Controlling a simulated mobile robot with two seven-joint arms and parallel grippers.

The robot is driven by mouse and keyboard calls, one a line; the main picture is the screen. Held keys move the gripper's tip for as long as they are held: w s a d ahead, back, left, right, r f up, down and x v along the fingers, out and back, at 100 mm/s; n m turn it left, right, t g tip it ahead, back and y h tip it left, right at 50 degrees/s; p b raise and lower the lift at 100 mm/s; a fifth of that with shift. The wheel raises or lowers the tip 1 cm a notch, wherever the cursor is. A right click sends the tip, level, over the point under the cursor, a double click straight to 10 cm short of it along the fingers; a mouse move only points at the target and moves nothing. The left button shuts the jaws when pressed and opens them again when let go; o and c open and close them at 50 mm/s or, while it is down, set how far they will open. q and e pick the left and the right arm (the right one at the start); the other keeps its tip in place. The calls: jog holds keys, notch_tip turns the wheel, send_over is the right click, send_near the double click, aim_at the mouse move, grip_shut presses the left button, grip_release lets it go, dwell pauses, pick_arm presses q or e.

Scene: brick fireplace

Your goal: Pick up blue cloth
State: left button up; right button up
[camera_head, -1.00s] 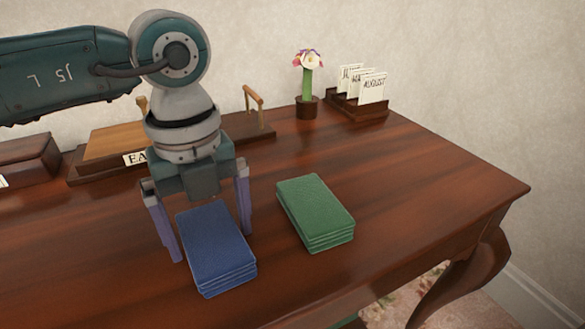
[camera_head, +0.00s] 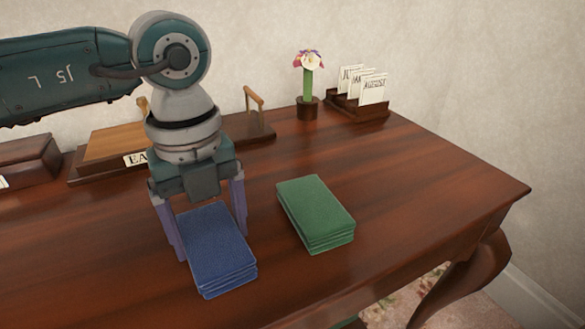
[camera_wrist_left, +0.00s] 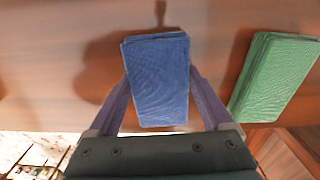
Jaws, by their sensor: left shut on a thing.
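The blue cloth (camera_head: 218,250) is a folded stack lying on the wooden desk, left of the green one. My left gripper (camera_head: 210,235) points down over it, with one purple finger on each side of the stack. It is shut on the blue cloth. In the left wrist view the blue cloth (camera_wrist_left: 158,80) sits between the two fingers (camera_wrist_left: 160,92), which touch its sides. The cloth looks still on the desk top. My right gripper is in no view.
A folded green cloth (camera_head: 315,213) lies just right of the blue one. A flower in a pot (camera_head: 307,108) and a card holder (camera_head: 358,107) stand at the back. A wooden tray with a label (camera_head: 115,145) is behind my gripper. The desk's right side (camera_head: 440,185) is clear.

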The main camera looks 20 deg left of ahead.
aim_at(209, 229)
pick_arm(q)
jog(key=shift+r, duration=0.1)
notch_tip(209, 229, up, 20)
jog(key=p, duration=0.3)
jog(key=shift+p, duration=0.4)
